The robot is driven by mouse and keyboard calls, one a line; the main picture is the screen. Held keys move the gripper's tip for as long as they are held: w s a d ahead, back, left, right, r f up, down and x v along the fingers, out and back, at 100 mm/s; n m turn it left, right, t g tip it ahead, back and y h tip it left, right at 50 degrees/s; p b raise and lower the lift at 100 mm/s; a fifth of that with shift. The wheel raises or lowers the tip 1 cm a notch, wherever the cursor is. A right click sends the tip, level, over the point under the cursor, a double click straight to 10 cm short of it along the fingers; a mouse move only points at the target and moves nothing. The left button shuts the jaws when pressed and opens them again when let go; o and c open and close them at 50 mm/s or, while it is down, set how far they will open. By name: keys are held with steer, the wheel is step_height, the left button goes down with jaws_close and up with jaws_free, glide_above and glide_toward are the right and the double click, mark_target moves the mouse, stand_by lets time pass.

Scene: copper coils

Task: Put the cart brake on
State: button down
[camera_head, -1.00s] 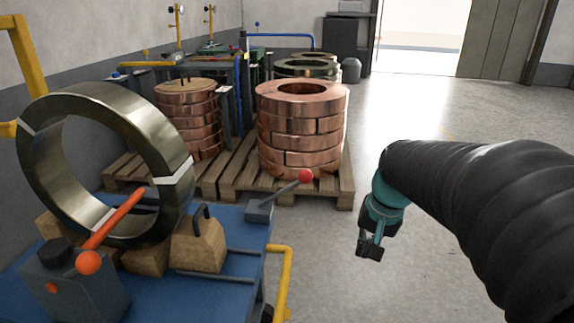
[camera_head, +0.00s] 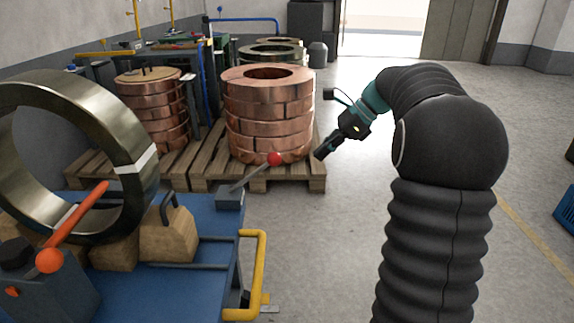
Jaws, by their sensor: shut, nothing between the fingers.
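The blue cart (camera_head: 190,283) stands at the lower left with a yellow handle (camera_head: 262,275) on its right end. A grey lever with a red ball (camera_head: 275,159) rises to the right from a small grey block (camera_head: 229,198) at the cart's far right corner. An orange lever with a ball (camera_head: 49,260) slants over a dark box at the near left. A small metal pedal-like piece (camera_head: 268,308) shows low by the handle. I cannot tell which is the brake. My gripper (camera_head: 323,153) is shut and empty, to the right of the red ball and apart from it.
A large steel coil (camera_head: 148,160) stands on edge on the cart against wooden wedges (camera_head: 170,236). Copper coils (camera_head: 268,115) are stacked on wooden pallets (camera_head: 308,182) behind the cart. Open floor (camera_head: 345,240) lies right of the cart; a blue crate (camera_head: 565,210) is at the far right.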

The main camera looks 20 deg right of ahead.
steer(key=shift+s+a+r+m, duration=0.15)
steer(key=shift+s+a+m, duration=0.2)
steer(key=shift+m, duration=0.65)
steer(key=b+x, duration=0.2)
steer(key=x, duration=0.8)
steer(key=shift+w+a+r, duration=0.15)
steer(key=shift+a+r, duration=0.15)
steer(key=shift+r, duration=0.3)
steer(key=shift+w+a+r, duration=0.15)
steer(key=shift+a+r, duration=0.15)
steer(key=shift+r, duration=0.3)
steer(key=shift+w+a+r, duration=0.15)
steer(key=shift+a+r, duration=0.15)
steer(key=shift+r, duration=0.25)
steer(key=shift+r, duration=0.1)
